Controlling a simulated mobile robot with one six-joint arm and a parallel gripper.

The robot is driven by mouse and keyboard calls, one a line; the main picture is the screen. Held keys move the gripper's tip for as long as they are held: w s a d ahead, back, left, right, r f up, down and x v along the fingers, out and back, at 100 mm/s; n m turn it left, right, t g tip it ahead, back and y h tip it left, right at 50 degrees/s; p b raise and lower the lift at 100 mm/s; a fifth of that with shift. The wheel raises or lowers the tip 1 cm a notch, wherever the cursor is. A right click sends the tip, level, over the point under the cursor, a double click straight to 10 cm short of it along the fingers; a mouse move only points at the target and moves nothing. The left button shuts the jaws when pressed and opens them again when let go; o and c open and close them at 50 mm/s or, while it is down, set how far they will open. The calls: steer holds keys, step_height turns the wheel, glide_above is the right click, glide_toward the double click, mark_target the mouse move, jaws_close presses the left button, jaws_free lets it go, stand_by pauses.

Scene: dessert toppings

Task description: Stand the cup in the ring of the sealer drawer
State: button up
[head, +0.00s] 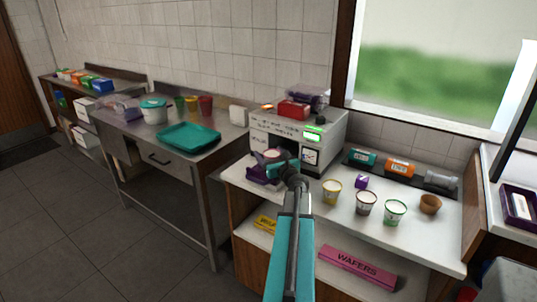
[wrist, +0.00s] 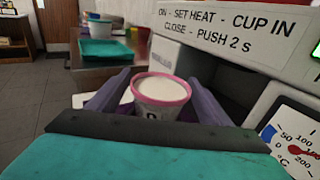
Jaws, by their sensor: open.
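A white cup with a pink rim (wrist: 162,92) stands upright between the two purple-grey fingers of my gripper (wrist: 160,78) in the wrist view. The fingers are open, one on each side of it. In the head view the cup (head: 271,154) shows just beyond my teal gripper (head: 281,166), in front of the sealer (head: 280,127). The purple sealer drawer (head: 262,176) shows low at the sealer's front, beneath the cup. The ring is hidden, so I cannot tell whether the cup sits fully in it.
A steel table with a teal tray (head: 188,137) is at left.

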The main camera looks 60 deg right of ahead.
steer(key=shift+b+v, duration=1.15)
steer(key=shift+v, duration=4.15)
steer(key=shift+d+r, duration=0.1)
